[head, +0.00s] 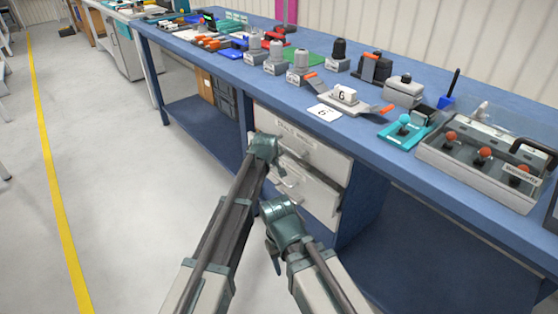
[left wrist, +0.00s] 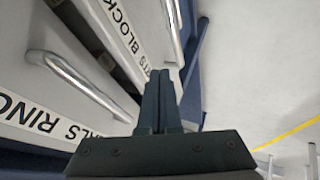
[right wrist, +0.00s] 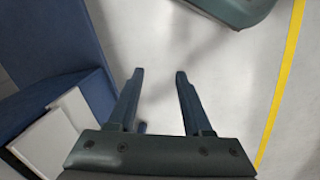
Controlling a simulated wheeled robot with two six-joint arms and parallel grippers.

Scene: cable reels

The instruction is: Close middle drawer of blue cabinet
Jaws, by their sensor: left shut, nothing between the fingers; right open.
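The cabinet under the blue bench has pale drawer fronts. The upper front (head: 318,148) and a lower front (head: 318,197) with a bar handle show in the head view; my arms hide part of them. The left wrist view shows two labelled fronts, with bar handles (left wrist: 85,85) and a dark gap between the fronts. How far each drawer stands out is hard to tell. My left gripper (left wrist: 158,75) is shut and empty, close in front of the drawer fronts; contact cannot be told. My right gripper (right wrist: 158,75) is open and empty, over the floor beside the cabinet.
The blue bench top (head: 225,70) is crowded with small parts and fixtures. A clear-sided box (head: 480,160) with red knobs stands at its right. The grey floor to the left is clear, with a yellow line (head: 55,190). The bench has a blue lower shelf (head: 205,125).

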